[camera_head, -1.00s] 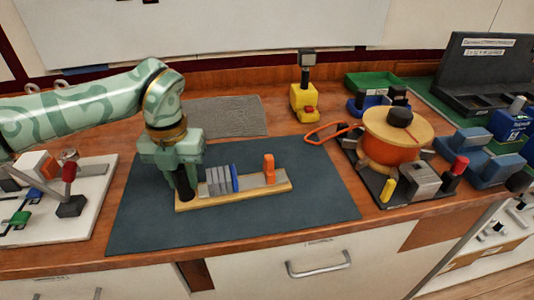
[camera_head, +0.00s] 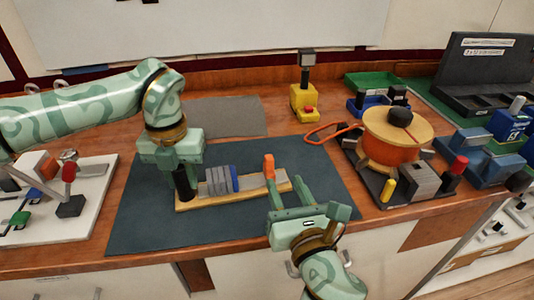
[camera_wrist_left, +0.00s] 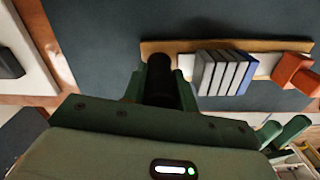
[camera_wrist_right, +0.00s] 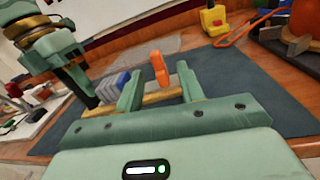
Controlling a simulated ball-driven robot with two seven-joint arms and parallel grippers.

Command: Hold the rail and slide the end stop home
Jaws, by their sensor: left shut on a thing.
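The rail (camera_head: 253,182) lies on a wooden base on the dark mat. Grey breakers (camera_head: 216,181) and a blue one (camera_head: 235,178) stand on it, left of the middle. The orange end stop (camera_head: 269,168) stands upright further right, with a gap to the blue breaker. My left gripper (camera_wrist_left: 161,80) is shut on the black post (camera_head: 184,184) at the rail's left end. My right gripper (camera_head: 286,186) is open at the rail's front right; in the right wrist view the end stop (camera_wrist_right: 160,68) shows between its fingers, beyond their tips. Contact cannot be told.
A yellow block with a red button (camera_head: 304,102) stands behind the mat (camera_head: 140,225). An orange round device (camera_head: 392,140) with a cable is at the right. A white board (camera_head: 95,205) with levers lies at the left. The mat's front left is clear.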

